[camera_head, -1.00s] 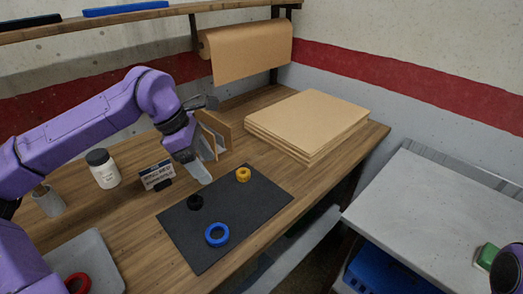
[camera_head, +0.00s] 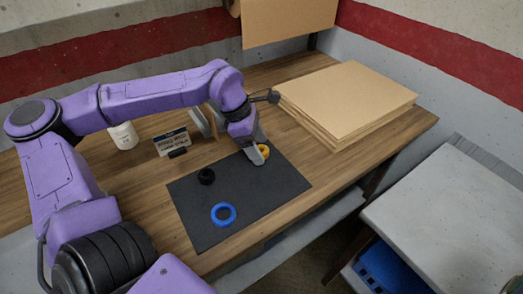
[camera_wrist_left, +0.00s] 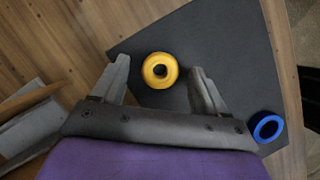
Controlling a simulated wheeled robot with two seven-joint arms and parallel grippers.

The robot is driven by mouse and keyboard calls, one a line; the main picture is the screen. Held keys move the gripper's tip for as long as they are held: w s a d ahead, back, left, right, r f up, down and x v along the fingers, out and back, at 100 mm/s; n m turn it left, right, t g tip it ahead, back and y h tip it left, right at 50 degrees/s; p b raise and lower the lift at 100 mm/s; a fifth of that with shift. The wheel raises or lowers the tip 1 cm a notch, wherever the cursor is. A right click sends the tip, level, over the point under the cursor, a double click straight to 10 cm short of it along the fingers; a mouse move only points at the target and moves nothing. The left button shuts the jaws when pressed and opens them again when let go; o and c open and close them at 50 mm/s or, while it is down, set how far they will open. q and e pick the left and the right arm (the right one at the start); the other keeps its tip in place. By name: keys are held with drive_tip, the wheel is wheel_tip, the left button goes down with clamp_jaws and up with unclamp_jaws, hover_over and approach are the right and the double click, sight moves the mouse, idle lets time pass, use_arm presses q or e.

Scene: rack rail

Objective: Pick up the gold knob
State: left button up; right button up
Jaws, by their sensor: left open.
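The gold knob (camera_head: 264,151) is a small yellow ring-like piece with a dark centre, lying on the dark mat (camera_head: 290,183) near its far edge. In the head view my left gripper (camera_head: 258,155) partly hides it. In the left wrist view the gold knob (camera_wrist_left: 160,70) shows whole, just beyond and between the two open fingertips of my left gripper (camera_wrist_left: 159,70). A gap shows on both sides of it, and the gripper holds nothing. My right gripper is not in view.
A blue ring (camera_head: 223,214) and a black knob (camera_head: 206,176) lie on the mat. A small sign (camera_head: 171,142) and a white jar (camera_head: 123,136) stand to the left. Stacked cardboard sheets (camera_head: 345,95) lie at the right. A grey table (camera_head: 450,220) stands further right.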

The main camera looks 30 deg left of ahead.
use_arm(q)
drive_tip(key=shift+d+f, duration=0.15)
drive_tip(key=shift+f, duration=0.15)
drive_tip(key=c, duration=1.2)
drive_tip(key=shift+r, duration=0.1)
